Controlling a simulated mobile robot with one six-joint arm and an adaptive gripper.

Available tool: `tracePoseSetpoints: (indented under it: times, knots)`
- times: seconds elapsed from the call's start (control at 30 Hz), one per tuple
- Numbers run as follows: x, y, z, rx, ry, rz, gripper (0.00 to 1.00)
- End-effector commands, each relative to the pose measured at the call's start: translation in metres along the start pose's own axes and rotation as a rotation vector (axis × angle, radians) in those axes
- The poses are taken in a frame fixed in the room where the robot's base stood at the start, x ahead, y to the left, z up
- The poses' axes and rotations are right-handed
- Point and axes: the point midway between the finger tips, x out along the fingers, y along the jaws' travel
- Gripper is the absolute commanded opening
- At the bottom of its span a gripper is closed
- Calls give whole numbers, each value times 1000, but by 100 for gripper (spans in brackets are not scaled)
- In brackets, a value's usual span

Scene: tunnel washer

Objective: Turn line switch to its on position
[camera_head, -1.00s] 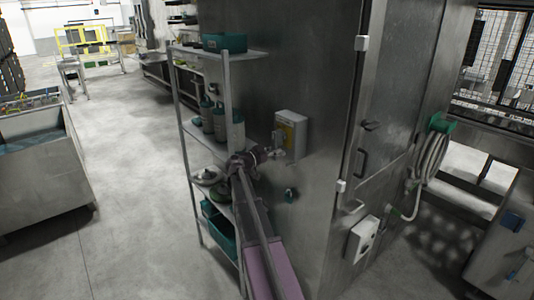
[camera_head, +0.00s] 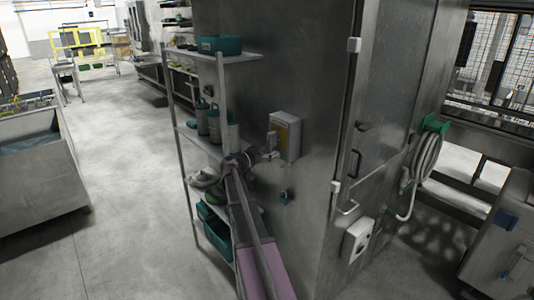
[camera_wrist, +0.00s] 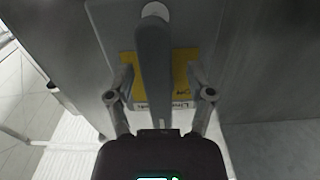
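The line switch is a light grey box (camera_head: 288,128) with a yellow plate, mounted on the side of the metal cabinet. In the wrist view its yellow plate (camera_wrist: 182,75), with small lettering, lies behind a long dark grey handle (camera_wrist: 153,70). The handle runs from a round pale hub (camera_wrist: 155,10) down toward my gripper's palm. My gripper (camera_wrist: 160,88) is open, with one finger on each side of the handle and a gap on both sides. In the head view my gripper (camera_head: 268,155) is at the box's lower front.
A metal shelf rack (camera_head: 222,110) with bottles and teal bins stands close left of my arm. A small teal-and-dark fitting (camera_head: 286,196) is on the cabinet below the box. A cabinet door with a handle (camera_head: 355,163) is to the right. Open floor lies left.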

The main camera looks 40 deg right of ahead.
Motion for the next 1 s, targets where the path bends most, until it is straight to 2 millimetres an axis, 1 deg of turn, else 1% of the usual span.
tracePoseSetpoints:
  times: [0.27,0.47,0.67,1.0]
  knots:
    - [-2,1,0,0,-1,2,69]
    - [-16,1,0,0,-1,0,69]
    - [-42,1,0,0,-1,-1,69]
    - [-95,1,0,0,0,-1,69]
